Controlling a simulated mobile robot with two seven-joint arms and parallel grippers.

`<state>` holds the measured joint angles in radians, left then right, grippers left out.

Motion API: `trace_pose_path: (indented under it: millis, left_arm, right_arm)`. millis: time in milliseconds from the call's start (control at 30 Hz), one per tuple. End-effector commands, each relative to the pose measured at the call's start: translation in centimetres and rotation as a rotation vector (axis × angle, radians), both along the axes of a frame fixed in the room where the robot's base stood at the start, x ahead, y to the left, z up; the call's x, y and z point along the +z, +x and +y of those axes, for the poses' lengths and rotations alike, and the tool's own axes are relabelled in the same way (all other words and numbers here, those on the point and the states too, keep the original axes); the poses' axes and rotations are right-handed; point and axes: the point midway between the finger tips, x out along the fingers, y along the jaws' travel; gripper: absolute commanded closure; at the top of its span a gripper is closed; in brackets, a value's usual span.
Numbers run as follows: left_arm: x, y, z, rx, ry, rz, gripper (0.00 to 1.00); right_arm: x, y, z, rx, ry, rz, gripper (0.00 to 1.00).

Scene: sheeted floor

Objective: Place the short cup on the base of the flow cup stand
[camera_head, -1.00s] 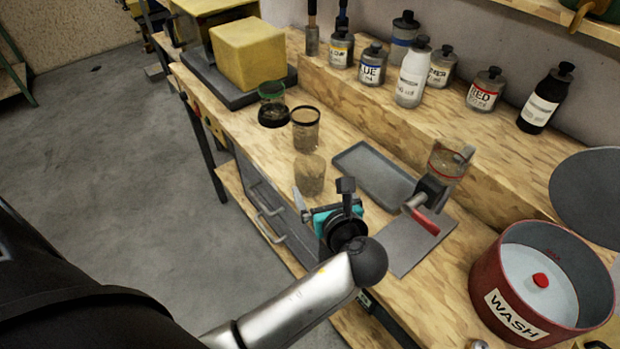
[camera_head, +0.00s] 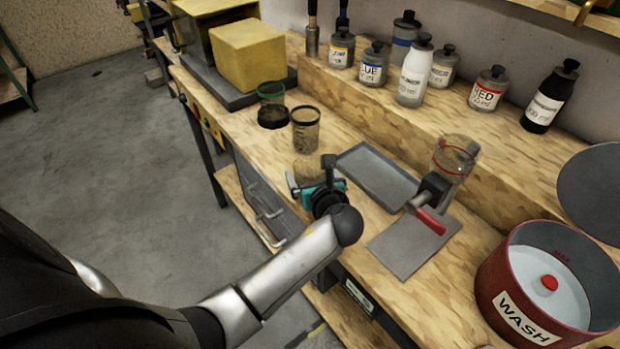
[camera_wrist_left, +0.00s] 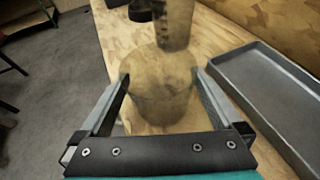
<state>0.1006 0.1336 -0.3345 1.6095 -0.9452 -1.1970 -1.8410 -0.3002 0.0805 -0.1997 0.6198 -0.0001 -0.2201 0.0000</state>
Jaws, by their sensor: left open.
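The short cup (camera_head: 307,168) is a clear, brownish see-through cup, upright on the wooden bench near its front edge. My left gripper (camera_head: 310,175) is open at it and partly hides it in the head view. In the left wrist view the cup (camera_wrist_left: 160,92) stands between the two spread fingers (camera_wrist_left: 162,78), with a small gap visible beside them. The flow cup stand (camera_head: 435,187) is to the right, with a flat grey base (camera_head: 400,250), a red handle and a clear cup held at its top. My right gripper is not in view.
A taller dark-rimmed cup (camera_head: 305,130) stands just behind the short cup. A grey tray (camera_head: 375,172) lies between the short cup and the stand. A red wash tub (camera_head: 500,290) is at the right. Bottles line the raised shelf.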

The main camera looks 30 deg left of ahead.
Motion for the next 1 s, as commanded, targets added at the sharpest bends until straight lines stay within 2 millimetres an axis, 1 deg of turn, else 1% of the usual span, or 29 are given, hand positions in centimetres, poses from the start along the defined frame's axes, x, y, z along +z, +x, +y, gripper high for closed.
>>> trace_pose_path:
  millis: [33,67,733,900,1000]
  left_arm:
    - [0.02,-0.02,0.00,0.000,0.000,0.000,0.01]
    - [0.01,-0.02,-0.01,0.000,0.000,0.000,0.05]
    - [0.02,-0.04,-0.06,0.000,0.000,0.000,0.80]
    - [0.09,-0.04,-0.06,0.000,0.000,0.000,0.81]
    - [0.54,-0.02,-0.06,-0.001,0.000,-0.002,0.81]
  right_arm:
    - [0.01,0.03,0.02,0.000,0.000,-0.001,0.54]
    - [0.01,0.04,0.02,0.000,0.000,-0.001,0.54]
    - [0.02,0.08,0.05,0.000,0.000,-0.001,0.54]
    - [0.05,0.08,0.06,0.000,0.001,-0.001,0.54]
    - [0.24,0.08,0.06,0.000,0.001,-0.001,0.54]
